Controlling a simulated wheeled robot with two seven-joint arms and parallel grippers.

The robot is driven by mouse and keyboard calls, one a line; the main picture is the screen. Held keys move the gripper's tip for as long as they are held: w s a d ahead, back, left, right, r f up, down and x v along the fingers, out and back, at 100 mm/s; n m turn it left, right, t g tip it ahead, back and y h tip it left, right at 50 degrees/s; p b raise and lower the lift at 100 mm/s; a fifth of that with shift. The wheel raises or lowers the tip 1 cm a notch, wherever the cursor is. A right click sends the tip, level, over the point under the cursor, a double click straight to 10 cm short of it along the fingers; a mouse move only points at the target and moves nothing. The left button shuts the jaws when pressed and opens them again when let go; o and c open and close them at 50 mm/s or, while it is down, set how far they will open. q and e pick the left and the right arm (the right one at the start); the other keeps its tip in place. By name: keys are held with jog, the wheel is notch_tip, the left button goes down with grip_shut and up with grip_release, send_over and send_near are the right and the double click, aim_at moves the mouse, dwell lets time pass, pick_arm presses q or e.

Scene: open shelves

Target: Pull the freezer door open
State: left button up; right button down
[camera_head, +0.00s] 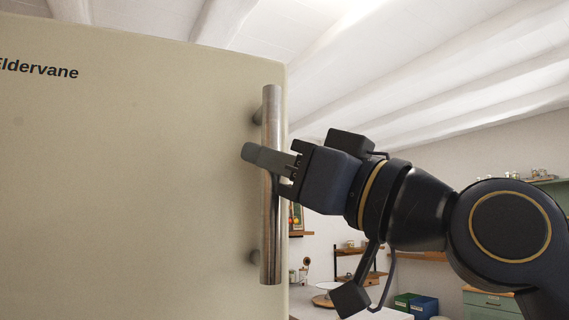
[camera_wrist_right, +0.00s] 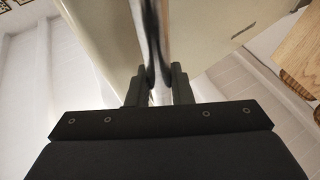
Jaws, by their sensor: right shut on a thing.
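The freezer door (camera_head: 130,190) is a large cream panel with the dark word "Eldervane" at its upper left. It fills the left half of the head view, and I cannot tell whether it is ajar. A vertical metal bar handle (camera_head: 271,115) stands off its right edge. My right gripper (camera_head: 262,165) comes in from the right and is shut on the handle, above its middle. In the right wrist view the handle (camera_wrist_right: 156,35) runs between the two dark fingers (camera_wrist_right: 159,88). My left gripper is not in view.
To the right behind the door are a wooden wall shelf (camera_head: 355,250), a white table (camera_head: 330,311), a blue box (camera_head: 424,306) and a green-grey cabinet (camera_head: 490,303). The space just right of the handle is taken up by my right arm.

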jog(key=shift+s, duration=0.25)
jog(key=c, duration=1.3)
grip_release()
jog(key=shift+a, duration=0.15)
jog(key=shift+w, duration=0.1)
jog(key=b+v, duration=0.4)
jog(key=v, duration=0.4)
jog(key=shift+b, duration=0.35)
jog(key=shift+r, duration=0.1)
